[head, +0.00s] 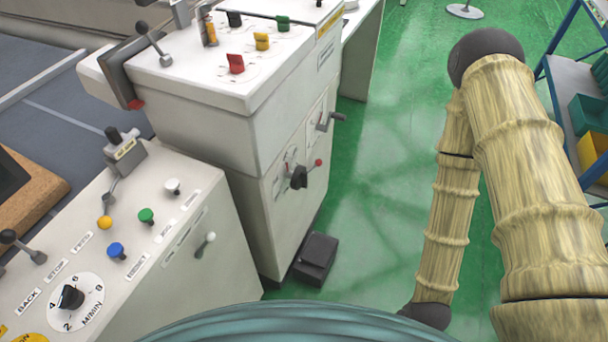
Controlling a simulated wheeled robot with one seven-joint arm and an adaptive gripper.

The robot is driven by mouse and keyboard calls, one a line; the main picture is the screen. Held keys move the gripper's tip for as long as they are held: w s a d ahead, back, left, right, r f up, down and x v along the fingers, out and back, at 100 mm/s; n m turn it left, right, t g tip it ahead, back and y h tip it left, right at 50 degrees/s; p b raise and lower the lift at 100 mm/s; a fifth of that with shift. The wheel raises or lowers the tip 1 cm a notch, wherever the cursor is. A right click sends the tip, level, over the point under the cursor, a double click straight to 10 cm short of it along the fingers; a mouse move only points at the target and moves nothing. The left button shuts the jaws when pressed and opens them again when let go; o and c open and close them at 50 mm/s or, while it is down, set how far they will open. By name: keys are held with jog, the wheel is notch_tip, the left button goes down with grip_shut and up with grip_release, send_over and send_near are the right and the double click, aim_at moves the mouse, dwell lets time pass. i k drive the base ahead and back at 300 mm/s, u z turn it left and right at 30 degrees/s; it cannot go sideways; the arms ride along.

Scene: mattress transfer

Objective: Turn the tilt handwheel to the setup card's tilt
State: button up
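On the side of the grey-white machine cabinet (246,140) is a small black knob (298,178) with a red-tipped lever beside it. I cannot tell which of these, if either, is the tilt handwheel. No setup card can be made out, and no tilt scale is readable. My arm's links show at the right. My gripper is outside the view.
The near control panel (150,235) has colored buttons, levers and a numbered dial (74,300). Red, yellow and green switches sit on the cabinet top. A black pedal box (316,259) stands at the cabinet's foot. Blue shelving (575,85) with bins is at right. Green floor (385,190) between is clear.

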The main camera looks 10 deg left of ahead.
aim_at(298, 177)
jog(key=k, duration=1)
jog(key=z, duration=1.5)
jog(key=i, duration=0.8)
jog(key=u, duration=2.1)
